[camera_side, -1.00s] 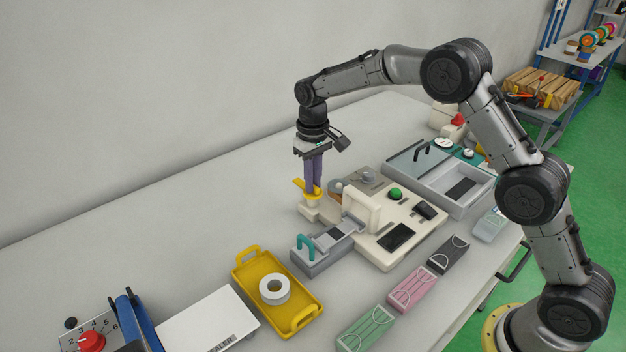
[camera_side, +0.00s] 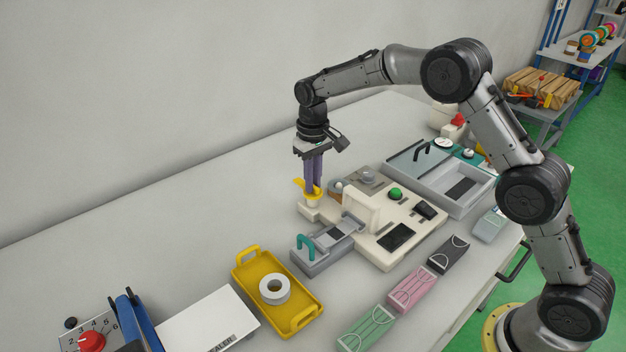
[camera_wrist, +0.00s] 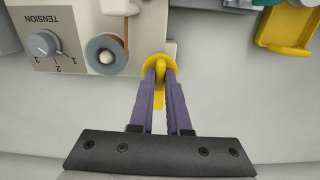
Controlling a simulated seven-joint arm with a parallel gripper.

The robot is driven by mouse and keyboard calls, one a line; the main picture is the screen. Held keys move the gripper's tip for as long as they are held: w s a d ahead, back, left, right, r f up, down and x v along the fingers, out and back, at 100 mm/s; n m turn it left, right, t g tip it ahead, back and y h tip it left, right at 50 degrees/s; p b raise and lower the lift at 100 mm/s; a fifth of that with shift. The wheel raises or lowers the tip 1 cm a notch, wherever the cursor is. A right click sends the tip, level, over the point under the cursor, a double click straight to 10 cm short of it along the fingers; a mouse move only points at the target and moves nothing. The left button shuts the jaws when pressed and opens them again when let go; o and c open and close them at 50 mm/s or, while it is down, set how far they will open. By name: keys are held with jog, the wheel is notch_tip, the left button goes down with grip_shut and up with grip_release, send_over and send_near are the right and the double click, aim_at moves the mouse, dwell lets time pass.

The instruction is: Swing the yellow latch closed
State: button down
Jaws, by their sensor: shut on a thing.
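The yellow latch (camera_wrist: 159,98) sits on a small cream block at the corner of the cream machine (camera_side: 375,240). In the side view the latch (camera_side: 299,183) is partly hidden behind my fingers. My gripper (camera_side: 314,190) points straight down at it. In the wrist view my gripper (camera_wrist: 161,75) has its two purple fingers on either side of the latch's narrow upright part, closed on it. The latch's flat tail shows between the fingers, and its round end lies at the fingertips.
The machine carries a tension knob (camera_wrist: 43,43), a grey roller (camera_wrist: 106,54) and a green button (camera_side: 395,194). A yellow tray (camera_side: 305,319) with a white tape roll (camera_side: 275,289) stands in front. The bench behind my gripper is clear.

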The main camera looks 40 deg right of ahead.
jog(key=shift+r, duration=0.1)
jog(key=m, duration=0.8)
jog(key=shift+m, duration=0.4)
jog(key=m, duration=0.8)
jog(key=shift+r+m, duration=0.1)
jog(key=shift+m, duration=0.2)
jog(key=c, duration=0.9)
grip_release()
notch_tip(320, 180, up, 14)
jog(key=shift+f, duration=0.2)
